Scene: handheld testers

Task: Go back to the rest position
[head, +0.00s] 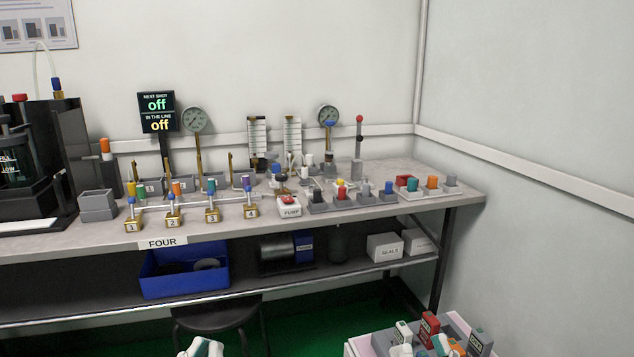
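Only the top of my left gripper (201,347), white with green-teal parts, shows at the bottom edge of the head view, in front of the dark stool. Its fingertips are cut off, so I cannot tell if it is open or shut. White and teal parts that look like my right gripper (422,349) show at the bottom right, in front of a tray (358,349) of handheld testers. Its fingers are not clear, and I cannot tell whether it holds anything. A red tester (428,325) and a dark grey tester (479,343) stand in the tray.
A grey bench (455,199) along the wall bears numbered valves (172,212), gauges (194,119), a PUMP switch (289,207) and a display (157,112) reading off. A blue bin (185,284) and a SEALS box (384,247) are on the shelf below. A stool (217,315) stands in front.

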